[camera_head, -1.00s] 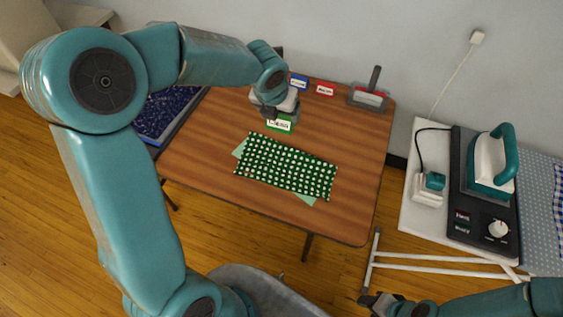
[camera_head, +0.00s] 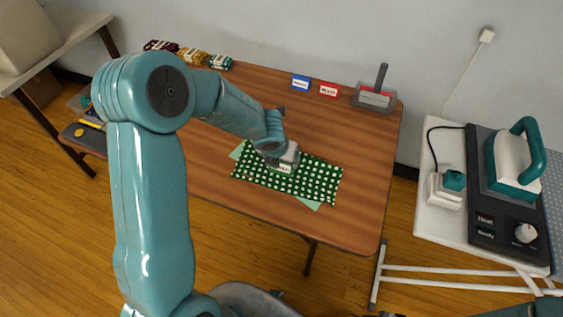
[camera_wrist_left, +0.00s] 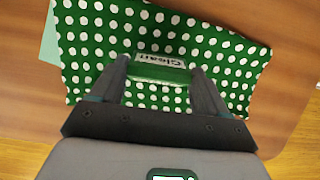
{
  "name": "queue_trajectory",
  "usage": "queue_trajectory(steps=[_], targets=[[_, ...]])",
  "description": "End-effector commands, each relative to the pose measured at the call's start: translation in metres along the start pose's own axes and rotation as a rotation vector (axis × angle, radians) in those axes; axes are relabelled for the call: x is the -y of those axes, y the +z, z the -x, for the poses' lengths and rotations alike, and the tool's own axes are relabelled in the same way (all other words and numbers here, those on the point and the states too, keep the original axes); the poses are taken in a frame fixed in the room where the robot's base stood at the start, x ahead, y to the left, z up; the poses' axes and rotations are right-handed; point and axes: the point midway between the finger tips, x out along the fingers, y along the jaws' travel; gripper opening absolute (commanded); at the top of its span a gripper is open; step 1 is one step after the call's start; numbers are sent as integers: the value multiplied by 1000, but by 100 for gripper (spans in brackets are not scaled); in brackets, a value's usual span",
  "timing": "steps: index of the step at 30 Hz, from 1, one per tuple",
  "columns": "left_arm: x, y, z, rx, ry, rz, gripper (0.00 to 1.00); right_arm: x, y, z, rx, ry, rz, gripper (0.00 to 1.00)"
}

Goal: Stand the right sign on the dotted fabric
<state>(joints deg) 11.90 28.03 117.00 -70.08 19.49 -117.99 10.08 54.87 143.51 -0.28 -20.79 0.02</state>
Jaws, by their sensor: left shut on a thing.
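The dotted fabric, green with white dots (camera_head: 315,182), lies on the wooden table over a pale green sheet (camera_head: 308,203); it also fills much of the left wrist view (camera_wrist_left: 85,50). My left gripper (camera_head: 283,163) is over the fabric's upper left part. I cannot tell if the sign touches the fabric. A blue sign (camera_head: 300,83) and a red sign (camera_head: 328,89) stand at the table's back. Only a sliver of my right gripper shows at the bottom edge.
A grey holder with an upright handle (camera_head: 376,97) stands at the back right corner. Several bundles (camera_head: 192,57) sit at the back left. A teal iron (camera_head: 515,160) is on the stand to the right. The table (camera_head: 360,200) right of the fabric is clear.

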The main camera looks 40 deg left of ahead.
Motion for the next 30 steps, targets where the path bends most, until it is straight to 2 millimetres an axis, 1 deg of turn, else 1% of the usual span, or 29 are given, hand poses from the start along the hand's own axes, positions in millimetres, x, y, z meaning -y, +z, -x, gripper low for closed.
queue_trajectory(steps=[1,8,16,17,18,19,26,29,30], targets=[[0,-2,-5,0,0,-1,46,-1,0,-4,0,0,0,47],[0,-2,-3,0,0,0,46,-1,0,-2,0,0,0,47],[0,-6,-12,-2,0,0,47,-3,0,-9,0,0,0,47],[0,-5,-11,-3,0,0,83,-3,0,-8,0,0,0,47],[0,-5,-10,-3,0,0,96,-3,0,-7,0,0,0,47],[0,-5,-10,-3,0,0,100,-3,0,-7,0,0,0,47],[0,-4,-8,-1,0,0,100,-2,0,-5,0,0,0,47],[0,1,3,0,0,0,100,1,0,4,0,0,0,47],[0,1,9,2,0,0,100,2,0,5,0,0,0,47]])
